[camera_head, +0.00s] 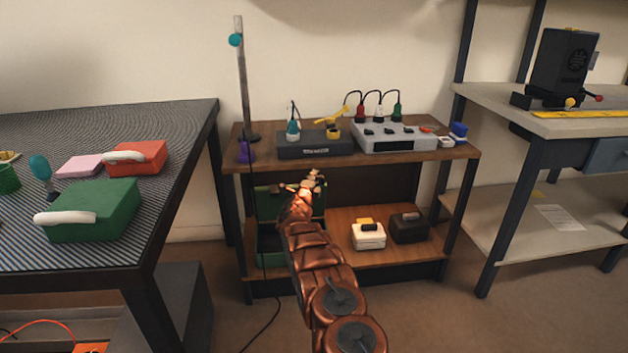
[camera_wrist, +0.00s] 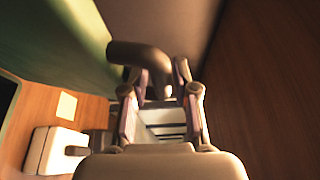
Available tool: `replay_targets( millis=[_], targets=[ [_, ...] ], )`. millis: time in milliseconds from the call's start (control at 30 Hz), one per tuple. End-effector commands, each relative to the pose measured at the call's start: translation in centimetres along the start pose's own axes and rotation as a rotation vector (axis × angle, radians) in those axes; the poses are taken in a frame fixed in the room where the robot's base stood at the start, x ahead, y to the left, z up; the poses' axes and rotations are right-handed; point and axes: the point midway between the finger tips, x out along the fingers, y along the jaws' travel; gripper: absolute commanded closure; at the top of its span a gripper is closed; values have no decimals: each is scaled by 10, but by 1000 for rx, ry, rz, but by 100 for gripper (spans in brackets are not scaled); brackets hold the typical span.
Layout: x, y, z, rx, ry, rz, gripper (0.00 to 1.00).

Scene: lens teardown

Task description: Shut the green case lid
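A dark green case (camera_head: 268,246) stands on the lower wooden shelf in the head view, partly hidden behind my arm. Its lid (camera_head: 268,203) stands raised at the back, and the lid also shows as a green panel in the wrist view (camera_wrist: 60,45). A dark curved handle (camera_wrist: 140,54) reaches from the lid toward my gripper. My gripper (camera_wrist: 162,75) has its fingers parted, with the handle's end at or between the fingertips; contact cannot be told. In the head view my gripper (camera_head: 308,184) is in front of the raised lid, below the upper shelf.
A white box (camera_head: 368,238) and a dark box (camera_head: 408,229) stand to the right on the lower shelf. The upper shelf (camera_head: 240,163) overhangs, carrying power units and a stand. Another green case (camera_head: 95,208), closed, lies on the left table beside a red case (camera_head: 140,156).

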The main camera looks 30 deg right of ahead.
Motion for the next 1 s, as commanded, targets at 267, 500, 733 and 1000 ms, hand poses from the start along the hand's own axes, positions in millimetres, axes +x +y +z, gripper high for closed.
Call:
replay_targets(
  millis=[267, 500, 733, 1000],
  targets=[
    [1, -1, 0, 1, -1, -1, 71],
    [1, -1, 0, 1, -1, 0, 88],
    [1, -1, 0, 1, -1, 0, 100],
    [1, -1, 0, 1, -1, 0, 100]
  ],
)
